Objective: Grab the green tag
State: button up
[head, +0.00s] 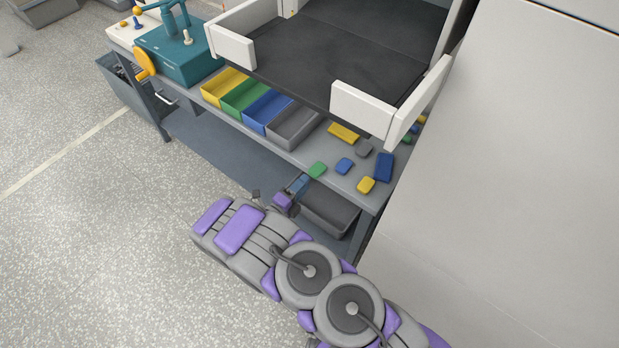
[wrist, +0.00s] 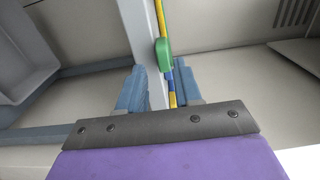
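The green tag (head: 317,170) lies on the grey bench top near its front edge, left of a small blue tag (head: 344,165). In the wrist view the green tag (wrist: 164,55) shows just beyond the fingertips, roughly between them. My gripper (head: 303,182) is at the bench's front edge, just short of the tag. In the wrist view its two blue fingers (wrist: 162,74) stand apart with nothing held. The bench edge appears between them as a pale upright strip. I cannot tell whether the fingers touch it.
Yellow (head: 366,185) and grey (head: 364,150) tags and a larger blue block (head: 384,167) lie to the right. Behind are open yellow, green, blue and grey bins (head: 293,124). A dark raised tray with white walls (head: 232,46) overhangs the bench. A grey bin (head: 330,208) sits below.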

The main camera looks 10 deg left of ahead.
aim_at(312, 177)
jog(key=x, duration=0.3)
jog(key=shift+w+a+f, duration=0.1)
jog(key=shift+w, duration=0.15)
jog(key=shift+d, duration=0.55)
jog(key=shift+c, duration=0.8)
jog(key=shift+a, duration=0.25)
jog(key=c, duration=0.3)
jog(key=shift+c, duration=0.8)
jog(key=shift+s, duration=0.1)
grip_shut()
jog(key=shift+r+p, duration=0.3)
jog(key=shift+r, duration=0.95)
